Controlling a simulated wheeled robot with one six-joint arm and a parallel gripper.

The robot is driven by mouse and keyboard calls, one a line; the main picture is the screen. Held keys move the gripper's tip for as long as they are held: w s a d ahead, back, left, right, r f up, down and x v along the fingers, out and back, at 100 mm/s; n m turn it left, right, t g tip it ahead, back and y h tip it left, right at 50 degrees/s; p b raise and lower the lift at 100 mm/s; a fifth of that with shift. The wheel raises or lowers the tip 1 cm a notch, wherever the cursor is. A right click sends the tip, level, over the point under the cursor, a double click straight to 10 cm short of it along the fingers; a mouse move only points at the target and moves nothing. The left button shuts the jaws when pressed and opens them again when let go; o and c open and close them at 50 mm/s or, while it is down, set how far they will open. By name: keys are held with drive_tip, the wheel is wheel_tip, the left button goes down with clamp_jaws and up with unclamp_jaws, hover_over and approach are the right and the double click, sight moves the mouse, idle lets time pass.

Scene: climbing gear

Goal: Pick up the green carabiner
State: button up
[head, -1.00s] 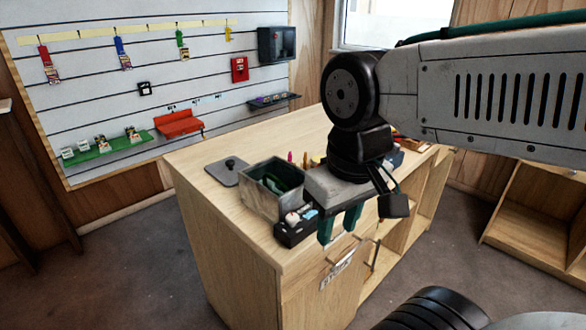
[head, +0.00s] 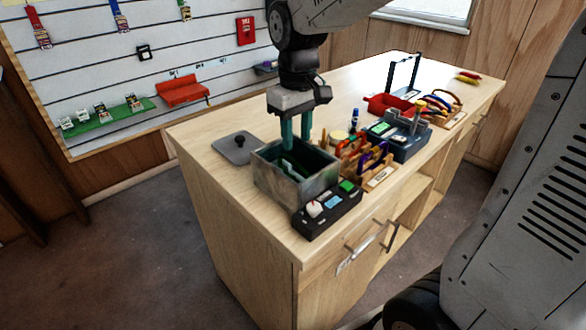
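My gripper (head: 296,142) points straight down over the open grey metal box (head: 264,183) near the counter's front left corner. Its two teal fingers are apart, with a gap between them, and I see nothing held there. The fingertips are at about the box's opening; whether they are inside it I cannot tell. Something dark green (head: 296,172) lies in the box, partly in shadow, and I cannot make out its shape. A wooden rack (head: 380,180) beside the box holds several coloured carabiners, purple and orange-red among them. I cannot clearly pick out a green carabiner.
A blue-grey case (head: 404,143), a red bin (head: 388,104) and another rack stand to the right.

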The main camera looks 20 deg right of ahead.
sight(294, 160)
drive_tip(key=shift+w+f, duration=0.25)
drive_tip(key=shift+f, duration=0.15)
drive_tip(key=f, duration=0.7)
drive_tip(key=shift+a+f, duration=0.15)
drive_tip(key=shift+a, duration=0.1)
clamp_jaws()
